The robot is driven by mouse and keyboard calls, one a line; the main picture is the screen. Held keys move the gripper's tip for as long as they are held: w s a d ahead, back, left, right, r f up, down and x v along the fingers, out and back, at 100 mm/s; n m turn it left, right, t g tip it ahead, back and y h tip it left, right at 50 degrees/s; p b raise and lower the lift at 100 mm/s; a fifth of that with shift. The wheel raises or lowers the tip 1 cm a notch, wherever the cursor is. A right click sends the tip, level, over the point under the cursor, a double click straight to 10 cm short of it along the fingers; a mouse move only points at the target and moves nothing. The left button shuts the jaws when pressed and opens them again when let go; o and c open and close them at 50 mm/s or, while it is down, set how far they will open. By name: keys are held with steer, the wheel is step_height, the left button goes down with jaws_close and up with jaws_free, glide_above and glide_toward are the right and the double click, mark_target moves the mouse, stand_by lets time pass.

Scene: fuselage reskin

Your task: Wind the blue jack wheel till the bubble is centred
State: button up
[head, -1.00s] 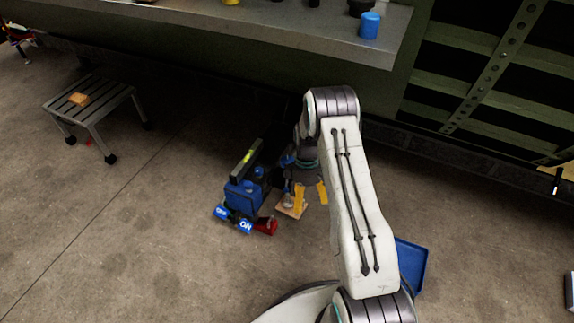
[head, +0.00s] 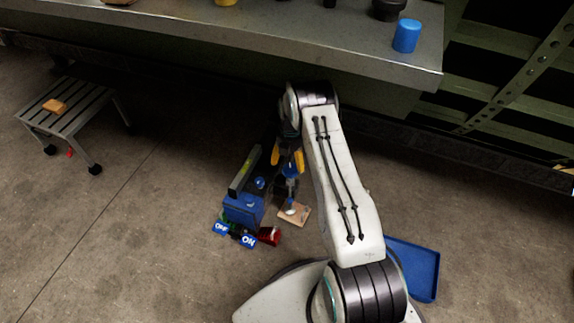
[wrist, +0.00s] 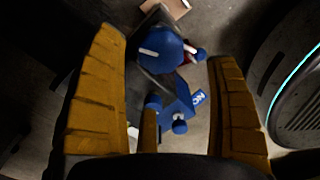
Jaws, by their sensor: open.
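A blue machine (head: 243,209) stands on the floor, with a long dark level on top. The level's yellow-green vial (head: 245,168) is too small here to show where the bubble sits. Just right of it, a jack with a blue wheel (head: 290,170) stands on a small wooden board (head: 294,213). My gripper (head: 287,157) is open, its yellow fingers at the height of the wheel. In the wrist view, a round blue top with a white mark (wrist: 160,46), apparently the wheel, lies between and beyond the fingertips. Contact cannot be told.
Blue ON and OFF tags (head: 241,239) and a red part (head: 269,236) lie at the machine's front. A blue tray (head: 413,268) is on the floor at right. A grey step stool (head: 70,112) stands left. A bench (head: 340,55) overhangs behind. Open floor lies front left.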

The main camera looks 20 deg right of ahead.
mark_target(290, 169)
steer(key=shift+s+f+b, duration=0.1)
steer(key=shift+f+b, duration=0.8)
steer(key=shift+f, duration=2.2)
steer(key=shift+c, duration=0.4)
steer(key=c, duration=1.1)
